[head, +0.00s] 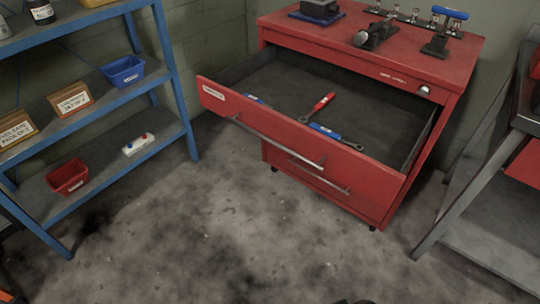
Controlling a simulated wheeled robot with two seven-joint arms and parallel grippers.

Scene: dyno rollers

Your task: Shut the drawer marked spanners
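A red tool cabinet (455,75) stands against the back wall. Its large top drawer (345,165) is pulled far out toward me, with a long metal bar handle (280,143) across its front. A small white label at the left of the drawer front is too small to read. Inside, on the dark liner, lie a red-handled tool (318,105) and a blue-handled spanner (335,135). Another blue tool (257,99) is partly hidden by the drawer front. Neither of my grippers is visible.
A lower closed drawer with its own handle (318,174) is under the open one. A blue shelf rack (170,70) with bins stands at the left. A grey metal bench (465,185) stands at the right. The concrete floor (220,225) before the cabinet is clear.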

